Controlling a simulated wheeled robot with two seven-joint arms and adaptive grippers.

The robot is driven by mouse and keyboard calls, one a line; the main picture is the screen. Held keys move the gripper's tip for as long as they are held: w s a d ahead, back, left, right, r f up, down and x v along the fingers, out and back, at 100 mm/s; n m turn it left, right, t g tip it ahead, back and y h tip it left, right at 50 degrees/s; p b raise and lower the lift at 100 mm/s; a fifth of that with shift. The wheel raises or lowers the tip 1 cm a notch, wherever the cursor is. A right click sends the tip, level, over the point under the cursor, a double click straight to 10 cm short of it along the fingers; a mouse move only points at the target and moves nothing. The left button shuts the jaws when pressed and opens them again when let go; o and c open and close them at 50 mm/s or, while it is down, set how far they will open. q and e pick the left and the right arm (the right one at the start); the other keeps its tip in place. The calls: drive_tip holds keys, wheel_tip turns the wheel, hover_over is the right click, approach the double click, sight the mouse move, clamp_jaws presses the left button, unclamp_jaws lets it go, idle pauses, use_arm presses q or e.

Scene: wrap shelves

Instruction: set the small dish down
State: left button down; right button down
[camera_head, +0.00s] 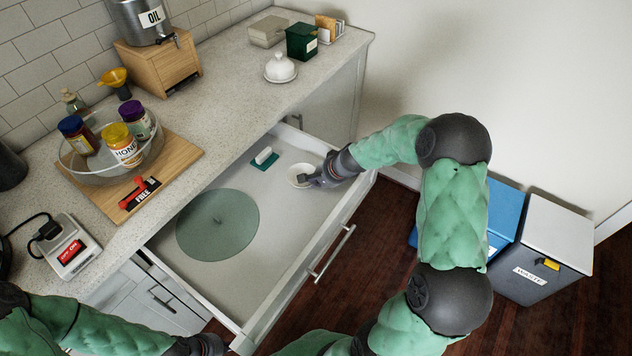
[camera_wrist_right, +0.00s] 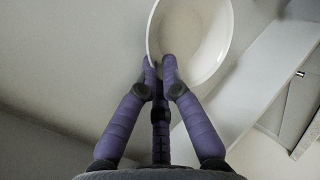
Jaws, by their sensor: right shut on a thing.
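The small dish (camera_head: 299,173) is a white round bowl inside the open drawer, near its far right end. In the right wrist view the dish (camera_wrist_right: 196,30) shows at the top, with its rim between the fingertips. My right gripper (camera_head: 306,180) is shut on the dish's near rim; it also shows in the right wrist view (camera_wrist_right: 161,66). I cannot tell whether the dish touches the drawer floor. My left gripper (camera_head: 207,345) is at the bottom edge, outside the drawer, and its fingers are not clear.
The open drawer (camera_head: 283,293) also holds a round green glass lid (camera_head: 218,224) and a small green item with a white handle (camera_head: 264,157). The drawer floor between them is clear. The counter (camera_head: 215,110) stands behind. Blue (camera_head: 507,217) and grey (camera_head: 545,245) bins stand at right.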

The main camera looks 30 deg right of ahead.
drive_tip(key=shift+f, duration=0.2)
drive_tip(key=c, duration=1.4)
unclamp_jaws()
drive_tip(key=shift+r, duration=0.15)
drive_tip(key=shift+r, duration=0.3)
drive_tip(key=p+v, duration=0.4)
drive_tip(key=v, duration=0.7)
drive_tip(key=shift+s+r, duration=0.2)
drive_tip(key=shift+s, duration=0.1)
